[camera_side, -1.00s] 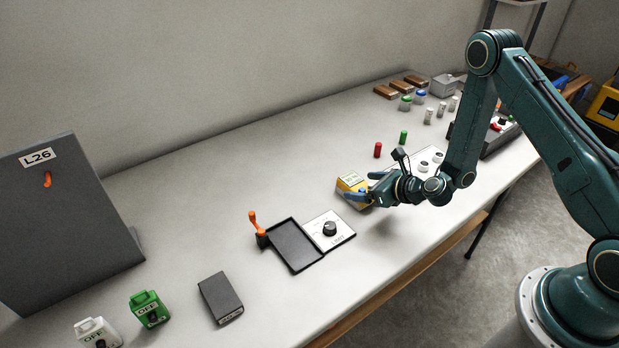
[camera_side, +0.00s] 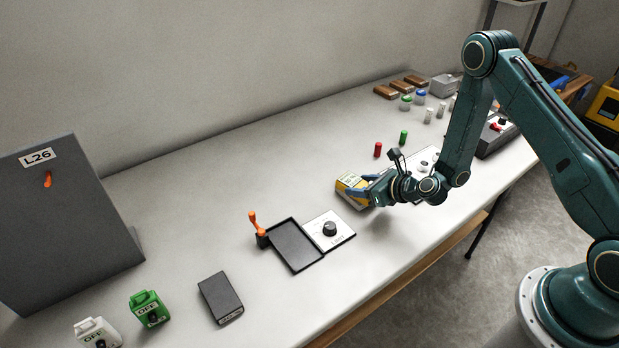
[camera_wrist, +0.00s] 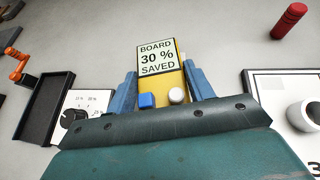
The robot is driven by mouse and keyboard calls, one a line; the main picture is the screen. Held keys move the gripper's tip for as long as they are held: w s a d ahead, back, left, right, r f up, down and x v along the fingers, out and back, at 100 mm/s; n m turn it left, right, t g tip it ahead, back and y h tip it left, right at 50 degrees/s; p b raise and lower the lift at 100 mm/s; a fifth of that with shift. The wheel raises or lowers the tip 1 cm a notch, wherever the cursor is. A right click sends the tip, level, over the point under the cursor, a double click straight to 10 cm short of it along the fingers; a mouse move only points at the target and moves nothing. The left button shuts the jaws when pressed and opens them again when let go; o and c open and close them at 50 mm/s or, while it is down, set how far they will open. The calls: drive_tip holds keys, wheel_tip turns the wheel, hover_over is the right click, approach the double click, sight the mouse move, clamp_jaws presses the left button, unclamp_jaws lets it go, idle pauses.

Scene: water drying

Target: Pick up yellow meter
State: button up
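The yellow meter (camera_side: 352,184) lies on the bench near its middle. In the wrist view, the yellow meter (camera_wrist: 160,74) has a pale display reading "BOARD 30 % SAVED", with a blue knob and a white knob at its near end. My gripper (camera_side: 363,190) is down at the meter from the right. Its two blue fingers, seen in the wrist view (camera_wrist: 162,88), stand along the meter's left and right sides, very close to it. I cannot tell whether they press on it. The meter's near end is partly hidden by the gripper body.
A white dial plate (camera_side: 340,239) and a black tray (camera_side: 283,246) with an orange lever (camera_side: 254,224) lie to the left. Red (camera_side: 378,150) and green (camera_side: 404,137) cylinders stand behind. A white board (camera_wrist: 262,110) is right of the gripper. The bench behind the meter is clear.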

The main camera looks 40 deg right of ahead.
sight(362, 187)
drive_tip(key=c, duration=0.3)
drive_tip(key=shift+r, duration=0.15)
wheel_tip(362, 187, up, 20)
drive_tip(key=shift+f, duration=0.1)
idle(1.0)
idle(0.6)
drive_tip(key=shift+n+y, duration=0.6)
drive_tip(key=shift+s+a+r, duration=0.35)
drive_tip(key=shift+s+r, duration=0.5)
drive_tip(key=shift+s+a+r, duration=0.3)
drive_tip(key=shift+s+r, duration=0.5)
drive_tip(key=shift+r, duration=0.05)
